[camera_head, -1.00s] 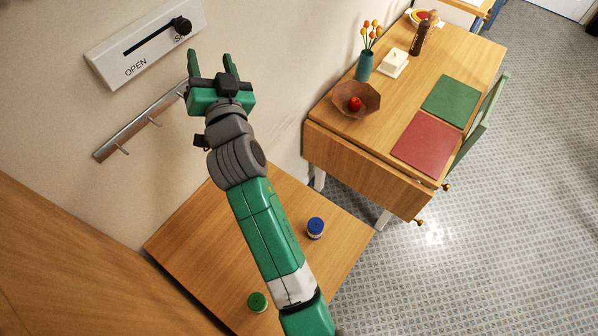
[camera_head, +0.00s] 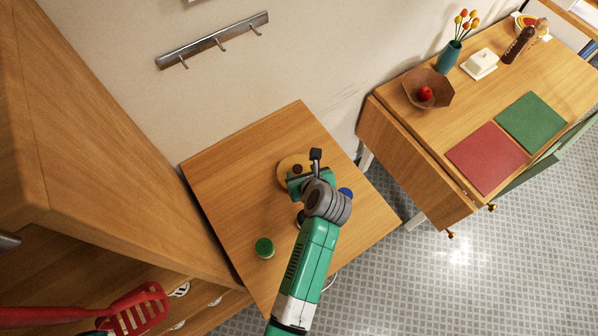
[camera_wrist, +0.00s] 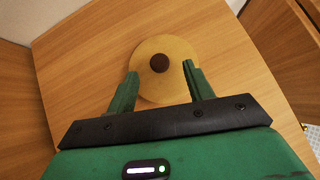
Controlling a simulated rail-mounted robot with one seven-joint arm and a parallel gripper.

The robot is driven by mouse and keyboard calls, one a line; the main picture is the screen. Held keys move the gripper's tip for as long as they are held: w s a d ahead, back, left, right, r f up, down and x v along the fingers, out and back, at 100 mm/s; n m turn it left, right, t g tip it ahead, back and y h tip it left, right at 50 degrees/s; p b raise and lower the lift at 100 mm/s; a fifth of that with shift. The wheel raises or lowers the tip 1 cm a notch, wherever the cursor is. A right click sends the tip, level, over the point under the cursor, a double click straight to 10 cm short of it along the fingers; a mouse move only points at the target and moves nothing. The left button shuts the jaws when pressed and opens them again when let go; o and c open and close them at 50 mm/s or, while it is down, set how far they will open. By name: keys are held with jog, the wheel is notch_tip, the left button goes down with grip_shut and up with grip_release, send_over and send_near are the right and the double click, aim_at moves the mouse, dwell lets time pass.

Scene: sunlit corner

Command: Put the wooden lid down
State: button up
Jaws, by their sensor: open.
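The wooden lid, a pale round disc with a dark knob, shows in the wrist view (camera_wrist: 180,46) and partly in the head view (camera_head: 286,166). It appears to lie flat on the small wooden table (camera_head: 232,165). My gripper (camera_wrist: 160,72) is open, and it also shows in the head view (camera_head: 300,178) above the table. In the wrist view its fingers overlap the near left and right sides of the disc. The knob (camera_wrist: 160,63) is between the fingertips, near their level. I cannot tell whether the fingers touch the lid. My gripper hides part of the disc in the head view.
A green-topped jar (camera_head: 264,247) stands on the small table, and a blue-topped one (camera_head: 345,194) is partly behind my arm. A tall wooden cabinet (camera_head: 110,140) borders the left. A hook rail (camera_head: 212,41) is on the wall. A dining table (camera_head: 405,118) stands right.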

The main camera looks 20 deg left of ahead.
aim_at(298, 170)
jog(key=b+x, duration=0.1)
jog(key=x, duration=0.4)
jog(key=shift+s+f, duration=0.1)
jog(key=shift+s, duration=0.05)
jog(key=shift+d, duration=0.1)
grip_shut()
notch_tip(298, 170, up, 10)
jog(key=p, duration=0.1)
jog(key=shift+p, duration=0.35)
